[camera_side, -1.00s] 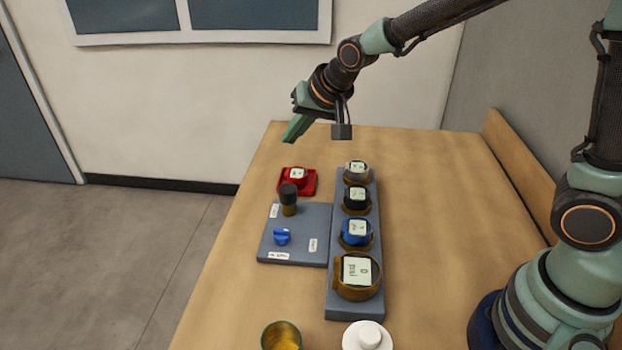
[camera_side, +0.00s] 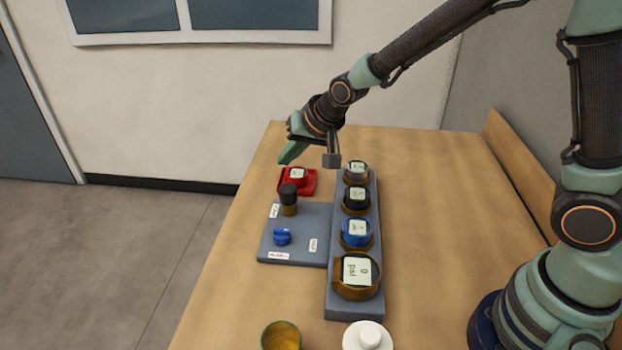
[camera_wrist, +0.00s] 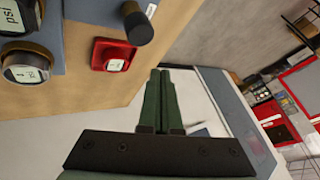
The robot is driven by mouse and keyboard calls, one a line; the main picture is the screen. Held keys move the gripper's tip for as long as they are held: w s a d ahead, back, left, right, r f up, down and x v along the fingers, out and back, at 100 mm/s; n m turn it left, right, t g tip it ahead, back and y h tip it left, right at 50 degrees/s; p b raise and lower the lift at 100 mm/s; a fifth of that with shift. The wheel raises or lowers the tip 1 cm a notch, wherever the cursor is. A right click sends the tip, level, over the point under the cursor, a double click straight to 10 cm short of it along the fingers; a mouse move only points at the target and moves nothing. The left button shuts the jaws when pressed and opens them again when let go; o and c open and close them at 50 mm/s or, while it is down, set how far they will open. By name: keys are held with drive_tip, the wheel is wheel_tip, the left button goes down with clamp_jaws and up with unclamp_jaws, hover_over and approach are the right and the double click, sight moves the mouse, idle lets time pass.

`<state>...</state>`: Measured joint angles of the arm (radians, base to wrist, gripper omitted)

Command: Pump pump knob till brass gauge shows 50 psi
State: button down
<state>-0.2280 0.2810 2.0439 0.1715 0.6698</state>
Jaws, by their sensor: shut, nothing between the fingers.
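The pump knob (camera_side: 288,194), black with a brass-coloured stem, stands upright on the grey panel (camera_side: 304,217). In the wrist view the black knob (camera_wrist: 138,24) is at the top. The brass gauge (camera_side: 341,286), nearest the camera in the row of gauges, has a white face that reads 0 psi. My gripper (camera_side: 285,161) is shut and empty. It is in the air above and beyond the knob, near the red device, and not touching the knob. Its closed green fingers (camera_wrist: 158,100) point past the table edge in the wrist view.
A red device (camera_side: 310,181) with a small display sits behind the panel. A blue knob (camera_side: 282,237) is on the panel. Blue (camera_side: 356,233), black (camera_side: 356,201) and grey (camera_side: 356,172) gauges share the rail. A brass cup (camera_side: 281,336) and white lidded item (camera_side: 368,337) are in front.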

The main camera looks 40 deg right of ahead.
sight(285, 189)
drive_tip(key=shift+f, duration=2.15)
drive_tip(key=shift+f, duration=0.15)
drive_tip(key=shift+a+f, duration=0.15)
drive_tip(key=shift+f, duration=0.15)
idle(0.3)
drive_tip(key=shift+s+f, duration=0.1)
drive_tip(key=shift+f, duration=1)
idle(1.3)
drive_tip(key=shift+r, duration=1.45)
drive_tip(key=shift+r, duration=0.1)
drive_tip(key=shift+r, duration=2.45)
